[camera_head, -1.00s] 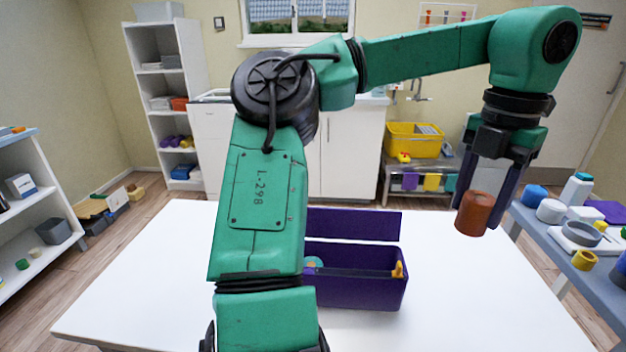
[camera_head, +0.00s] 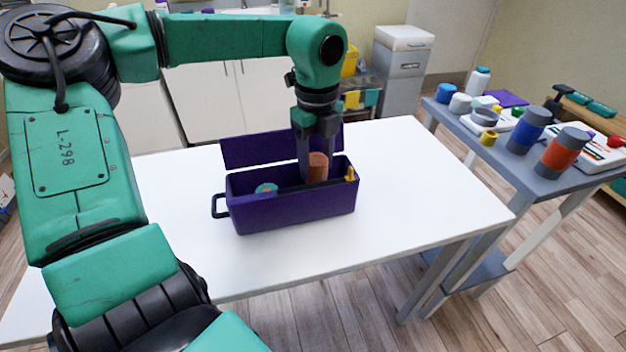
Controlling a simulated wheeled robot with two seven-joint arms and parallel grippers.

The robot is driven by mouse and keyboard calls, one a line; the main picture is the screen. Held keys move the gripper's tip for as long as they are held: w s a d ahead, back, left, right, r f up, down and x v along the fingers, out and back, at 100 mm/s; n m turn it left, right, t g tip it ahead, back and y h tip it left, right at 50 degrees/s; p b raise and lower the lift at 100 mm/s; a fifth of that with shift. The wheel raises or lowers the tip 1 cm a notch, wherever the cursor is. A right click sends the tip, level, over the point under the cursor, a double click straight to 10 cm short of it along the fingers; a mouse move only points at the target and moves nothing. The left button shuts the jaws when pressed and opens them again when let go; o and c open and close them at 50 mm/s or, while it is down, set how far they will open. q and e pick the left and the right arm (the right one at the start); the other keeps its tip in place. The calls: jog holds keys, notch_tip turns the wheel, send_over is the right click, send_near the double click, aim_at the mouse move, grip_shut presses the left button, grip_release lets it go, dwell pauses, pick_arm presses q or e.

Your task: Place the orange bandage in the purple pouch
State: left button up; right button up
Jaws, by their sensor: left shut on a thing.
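The purple pouch (camera_head: 295,208) is an open box with a raised lid and a dark side handle, standing on the white table. The orange bandage (camera_head: 318,167) is a small upright roll, in the right half of the pouch opening. My left gripper (camera_head: 317,172) points down over the pouch and is shut on the bandage. The bandage's lower end is hidden by the pouch's front wall, so I cannot tell whether it touches the bottom. My right gripper is not in view.
Inside the pouch are a teal roll (camera_head: 266,188) at the left and a yellow item (camera_head: 351,174) at the right end. The white table (camera_head: 420,190) is clear around it. A grey side table (camera_head: 530,165) with bottles and rolls stands at the right.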

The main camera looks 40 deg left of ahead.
aim_at(317, 159)
pick_arm(q)
notch_tip(317, 159, down, 6)
jog(key=shift+r, duration=0.15)
jog(key=shift+f+b, duration=0.2)
jog(key=shift+b, duration=0.1)
jog(key=o, duration=1.3)
jog(key=shift+r, duration=0.1)
jog(key=shift+o, duration=0.2)
jog(key=shift+r, duration=0.1)
notch_tip(317, 159, up, 12)
jog(key=shift+r+p, duration=0.1)
jog(key=shift+p, duration=0.5)
